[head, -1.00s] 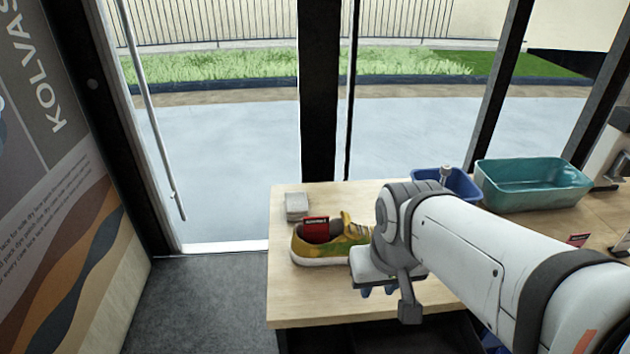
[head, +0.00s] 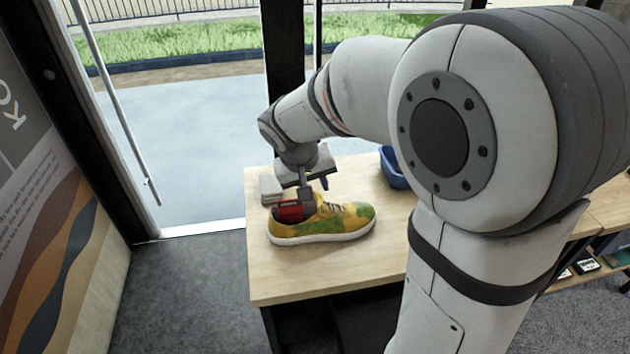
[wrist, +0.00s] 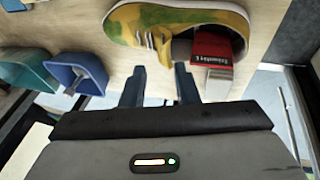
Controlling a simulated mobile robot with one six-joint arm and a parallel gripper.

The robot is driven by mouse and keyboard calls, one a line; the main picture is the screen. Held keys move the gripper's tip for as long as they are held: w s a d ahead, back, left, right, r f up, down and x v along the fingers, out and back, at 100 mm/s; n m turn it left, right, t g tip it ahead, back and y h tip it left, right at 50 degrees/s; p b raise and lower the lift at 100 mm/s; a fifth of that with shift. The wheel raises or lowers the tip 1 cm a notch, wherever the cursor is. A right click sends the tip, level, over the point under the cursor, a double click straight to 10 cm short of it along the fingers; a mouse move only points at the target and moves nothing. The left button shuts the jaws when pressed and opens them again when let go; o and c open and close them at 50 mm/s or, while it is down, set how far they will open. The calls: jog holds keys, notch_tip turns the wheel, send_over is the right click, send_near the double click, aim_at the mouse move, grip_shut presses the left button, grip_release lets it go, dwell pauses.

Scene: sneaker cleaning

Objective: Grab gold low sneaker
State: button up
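The gold low sneaker, yellow with green patches and a white sole, lies on the wooden table in the head view (head: 347,224). It also shows at the top of the wrist view (wrist: 150,18). A red card (head: 290,210) sticks up from its opening. My gripper (head: 308,184) is above the table at the sneaker's far side, near its opening. In the wrist view, its two blue fingers (wrist: 160,80) are spread with nothing between them. The sneaker lies just beyond the fingertips. I cannot tell the exact gap between them.
A stack of light grey pads (head: 270,186) lies beside the sneaker's heel. A blue bin (head: 393,170) stands farther right, partly behind my arm. A teal basin (wrist: 25,72) shows at the left of the wrist view. The table's (head: 300,275) front left is clear.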

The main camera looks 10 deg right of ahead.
aim_at(318, 199)
jog(key=x, duration=0.5)
jog(key=w+p+x, duration=0.1)
jog(key=x, duration=0.2)
jog(key=shift+a, duration=0.35)
grip_shut()
